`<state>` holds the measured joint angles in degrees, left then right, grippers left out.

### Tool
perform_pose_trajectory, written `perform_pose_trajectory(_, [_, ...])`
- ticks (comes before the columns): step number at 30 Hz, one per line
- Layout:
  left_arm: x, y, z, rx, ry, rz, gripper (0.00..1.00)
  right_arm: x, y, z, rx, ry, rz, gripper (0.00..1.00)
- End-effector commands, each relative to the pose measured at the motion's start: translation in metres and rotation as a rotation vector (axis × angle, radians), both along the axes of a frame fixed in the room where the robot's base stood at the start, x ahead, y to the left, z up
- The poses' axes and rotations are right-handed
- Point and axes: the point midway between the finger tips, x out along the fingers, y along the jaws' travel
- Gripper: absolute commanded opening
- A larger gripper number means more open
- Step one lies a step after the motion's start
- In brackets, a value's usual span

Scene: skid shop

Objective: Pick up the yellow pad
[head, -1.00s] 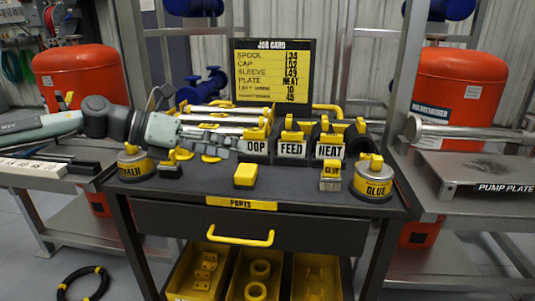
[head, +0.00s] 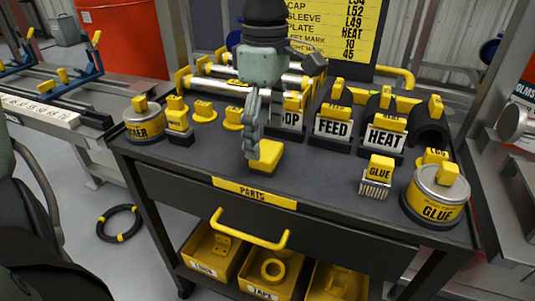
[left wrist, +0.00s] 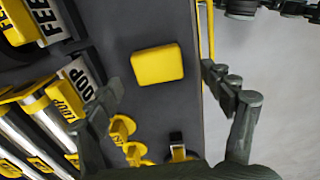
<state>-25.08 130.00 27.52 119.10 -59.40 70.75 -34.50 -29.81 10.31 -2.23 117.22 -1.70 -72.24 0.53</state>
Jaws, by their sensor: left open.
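The yellow pad (head: 267,157) is a small block with rounded corners, lying on the dark bench top near its front edge. In the left wrist view the whole pad (left wrist: 158,64) shows flat on the bench, ahead of the fingers. My left gripper (head: 251,152) points down at the pad, its fingers covering part of the pad's left side in the head view. In the left wrist view the left gripper (left wrist: 175,95) is open and empty, with its fingers spread wide on either side. I cannot tell whether a finger touches the pad. My right gripper is not in view.
Label blocks marked FEED (head: 334,128) and HEAT (head: 384,138) stand behind the pad. A glue brush (head: 378,176) and glue tin (head: 436,196) stand to the right. A second tin (head: 144,122) stands at the left. Clear bench top lies right of the pad.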

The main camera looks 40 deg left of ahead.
Motion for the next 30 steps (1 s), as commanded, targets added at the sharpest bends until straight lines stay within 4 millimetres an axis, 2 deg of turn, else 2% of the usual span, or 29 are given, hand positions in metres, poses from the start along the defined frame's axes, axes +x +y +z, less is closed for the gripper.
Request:
perform_pose_trajectory(3, [0.001,0.0,-0.018,-0.001,0.004,0.001,0.81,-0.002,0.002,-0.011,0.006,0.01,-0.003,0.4])
perform_pose_trajectory(6, [0.001,0.0,-0.026,-0.001,0.002,0.0,0.81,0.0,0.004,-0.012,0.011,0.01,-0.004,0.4])
perform_pose_trajectory(14, [0.001,0.0,-0.027,-0.002,0.0,0.001,0.8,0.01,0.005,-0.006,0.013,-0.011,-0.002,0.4])
perform_pose_trajectory(26, [0.001,0.0,-0.027,-0.003,-0.001,0.002,0.3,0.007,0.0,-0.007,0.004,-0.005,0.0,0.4])
perform_pose_trajectory(30, [0.001,0.0,-0.027,-0.003,-0.001,0.002,0.28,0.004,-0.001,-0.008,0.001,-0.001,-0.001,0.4])
